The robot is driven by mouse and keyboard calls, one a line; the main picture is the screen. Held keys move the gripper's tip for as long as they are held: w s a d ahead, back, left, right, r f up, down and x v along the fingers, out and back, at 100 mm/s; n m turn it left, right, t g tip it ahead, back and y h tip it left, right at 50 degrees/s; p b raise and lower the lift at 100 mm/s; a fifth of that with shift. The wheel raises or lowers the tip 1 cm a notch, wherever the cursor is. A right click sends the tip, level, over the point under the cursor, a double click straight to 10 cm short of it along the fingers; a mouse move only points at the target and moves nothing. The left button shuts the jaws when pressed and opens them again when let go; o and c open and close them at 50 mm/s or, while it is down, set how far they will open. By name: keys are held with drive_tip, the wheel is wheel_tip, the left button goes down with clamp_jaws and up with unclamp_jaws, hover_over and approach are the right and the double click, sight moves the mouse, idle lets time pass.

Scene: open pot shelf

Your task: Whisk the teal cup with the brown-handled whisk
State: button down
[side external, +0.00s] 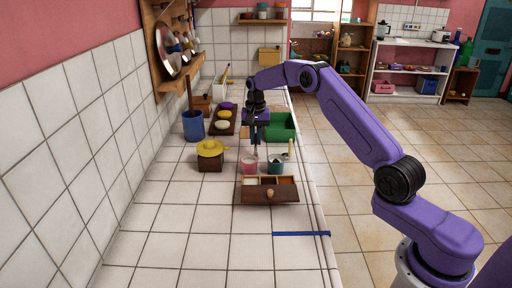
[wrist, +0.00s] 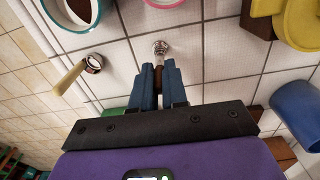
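My gripper (wrist: 160,72) is shut on the brown-handled whisk (wrist: 160,47); the brown handle shows between the fingertips and the metal head points away from the palm. In the side view my gripper (side external: 255,143) is above the counter, just behind the cups, and the whisk is small and partly lost against the fingers. The teal cup (side external: 275,168) stands upright at the right, behind the wooden box. It also shows in the wrist view (wrist: 97,15), cut off at the top left, with dark contents. The whisk head is apart from the teal cup.
A pink cup (side external: 249,167) stands left of the teal cup. A compartment box (side external: 255,194) is in front. A yellow pot (side external: 210,148), blue cup (side external: 193,126) and green bin (side external: 284,130) stand around. The front counter is mostly clear.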

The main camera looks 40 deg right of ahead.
drive_tip(key=shift+r, duration=0.15)
drive_tip(key=shift+r, duration=1.65)
drive_tip(key=s+a+r, duration=0.1)
drive_tip(key=s+r, duration=0.6)
drive_tip(key=s, duration=0.4)
drive_tip(key=shift+f, duration=2.1)
drive_tip(key=shift+f, duration=0.1)
drive_tip(key=shift+f, duration=2.5)
